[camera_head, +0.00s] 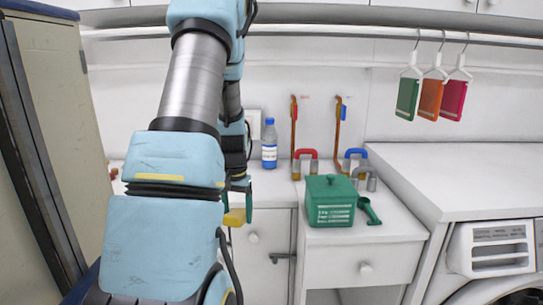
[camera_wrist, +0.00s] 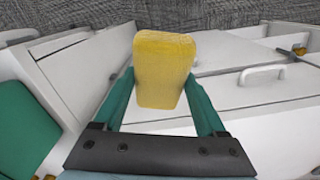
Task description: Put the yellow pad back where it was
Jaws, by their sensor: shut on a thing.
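The yellow pad (camera_wrist: 163,68) is between the two green fingers of my gripper (camera_wrist: 165,95) in the wrist view. My gripper is shut on it, with the pad sticking out past the fingertips. In the head view a small part of the yellow pad (camera_head: 234,218) shows low beside my arm, in front of the counter's front edge. My gripper (camera_head: 240,200) there is mostly hidden behind my arm. The pad is held clear of the counter top, in front of the cabinet.
A blue bottle (camera_head: 269,144) stands at the back of the counter. A green box (camera_head: 330,201) and a green scoop (camera_head: 369,211) sit on the drawer unit (camera_head: 365,267). Red and blue handled pieces stand behind them. Coloured cards (camera_head: 431,97) hang from a rail. A wide white counter (camera_head: 460,175) lies right.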

